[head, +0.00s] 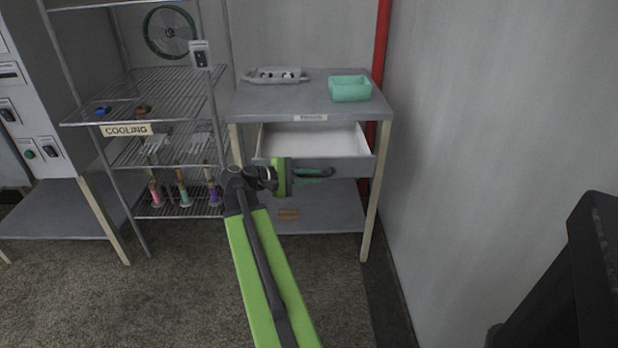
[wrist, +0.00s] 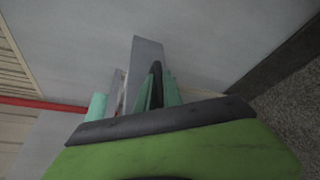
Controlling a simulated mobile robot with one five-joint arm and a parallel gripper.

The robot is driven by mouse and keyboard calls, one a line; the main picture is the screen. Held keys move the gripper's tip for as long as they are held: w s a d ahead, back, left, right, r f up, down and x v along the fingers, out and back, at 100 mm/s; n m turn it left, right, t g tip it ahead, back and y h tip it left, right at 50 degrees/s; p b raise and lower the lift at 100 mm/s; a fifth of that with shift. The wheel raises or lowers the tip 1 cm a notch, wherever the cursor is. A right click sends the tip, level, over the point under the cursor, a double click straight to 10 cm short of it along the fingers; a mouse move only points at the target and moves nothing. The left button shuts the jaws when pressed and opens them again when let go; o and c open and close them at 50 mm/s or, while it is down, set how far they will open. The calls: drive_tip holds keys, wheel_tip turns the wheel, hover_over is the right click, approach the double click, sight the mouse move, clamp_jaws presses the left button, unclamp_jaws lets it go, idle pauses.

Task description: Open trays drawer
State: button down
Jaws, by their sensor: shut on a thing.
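The trays drawer (head: 345,166) is a grey drawer under the top of a small grey table. It is pulled partly out, and its pale inside (head: 315,139) shows empty where visible. A label plate (head: 311,118) sits on the table edge above it; its text is too small to read. My gripper (head: 318,173) is at the drawer front, shut on the dark drawer handle (head: 300,174). In the wrist view my gripper's green fingers (wrist: 158,92) close around the dark handle, with the grey drawer front (wrist: 148,52) behind. The gripper hides part of the drawer front.
On the table stand a teal bin (head: 350,89) and a grey tray (head: 276,75) with small items. A wire rack labelled COOLING (head: 127,130) stands close on the left. A red pipe (head: 381,40) and wall (head: 480,120) bound the right. Carpet (head: 180,290) is clear in front.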

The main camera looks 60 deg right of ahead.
drive_tip(key=shift+s, duration=0.1)
drive_tip(key=c, duration=1.8)
unclamp_jaws()
drive_tip(key=shift+o, duration=0.2)
drive_tip(key=p+v, duration=0.3)
drive_tip(key=v, duration=1.4)
drive_tip(key=shift+p, duration=0.4)
drive_tip(key=shift+a, duration=0.15)
